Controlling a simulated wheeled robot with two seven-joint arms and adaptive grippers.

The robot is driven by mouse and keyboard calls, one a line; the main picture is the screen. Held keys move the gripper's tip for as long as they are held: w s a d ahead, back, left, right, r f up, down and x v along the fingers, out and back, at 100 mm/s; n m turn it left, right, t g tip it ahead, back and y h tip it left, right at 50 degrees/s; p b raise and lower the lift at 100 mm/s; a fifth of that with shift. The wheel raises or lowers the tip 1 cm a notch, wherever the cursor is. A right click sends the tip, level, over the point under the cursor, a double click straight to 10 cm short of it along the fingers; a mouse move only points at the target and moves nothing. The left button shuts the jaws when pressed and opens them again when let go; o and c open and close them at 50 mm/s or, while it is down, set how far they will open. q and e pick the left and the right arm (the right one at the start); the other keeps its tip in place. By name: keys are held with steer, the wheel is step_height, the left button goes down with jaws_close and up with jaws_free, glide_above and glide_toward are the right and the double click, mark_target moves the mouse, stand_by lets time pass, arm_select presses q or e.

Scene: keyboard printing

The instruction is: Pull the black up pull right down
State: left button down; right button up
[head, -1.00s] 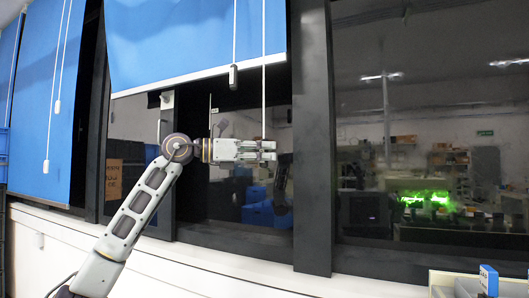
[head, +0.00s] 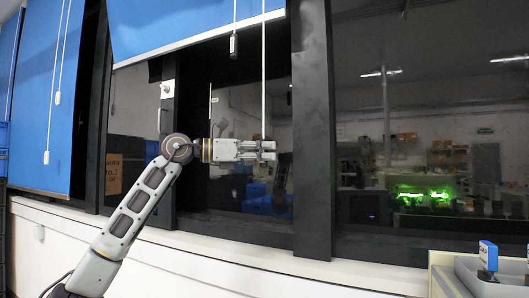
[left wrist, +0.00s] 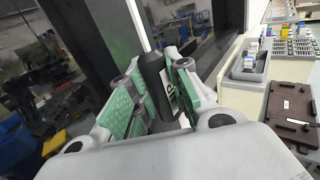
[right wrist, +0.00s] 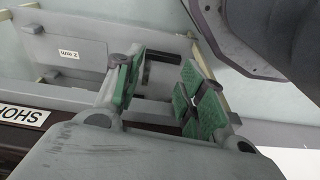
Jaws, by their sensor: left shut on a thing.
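My left gripper (head: 265,151) is shut on the black pull (left wrist: 158,82), which hangs on a white cord (head: 264,90). In the left wrist view (left wrist: 155,95) the pull stands between the green pads, with part of a white label showing. In the head view the fingers hide it. A blue blind (head: 185,25) hangs above, its white bottom edge sloping up to the right. A second, shorter pull (head: 233,46) hangs free to the left of the held cord. My right gripper (right wrist: 155,80) is open and empty in the right wrist view, over grey bins. It is out of the head view.
Dark window frame posts (head: 312,140) stand close to the right of my left gripper. A pale sill (head: 260,262) runs below. Grey bins (head: 490,277) are at the lower right. Another blue blind (head: 42,110) with hanging cords is at the far left.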

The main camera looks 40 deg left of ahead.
arm_select(q)
step_height(320, 180, down, 2)
steer(key=shift+f+b, duration=0.15)
steer(key=shift+b, duration=0.6)
step_height(320, 180, down, 4)
steer(key=b, duration=0.3)
steer(key=shift+w+d, duration=0.1)
steer(key=shift+d, duration=0.05)
arm_select(e)
step_height(320, 180, up, 10)
steer(key=w+a+t, duration=0.1)
steer(key=a, duration=0.1)
steer(key=shift+w+f+y, duration=0.15)
steer(key=shift+f+y, duration=0.05)
steer(key=shift+y, duration=0.2)
steer(key=shift+f, duration=0.1)
arm_select(q)
steer(key=c, duration=1.4)
jaws_free()
steer(key=shift+o, duration=0.5)
steer(key=shift+r, duration=0.2)
steer(key=shift+v, duration=0.75)
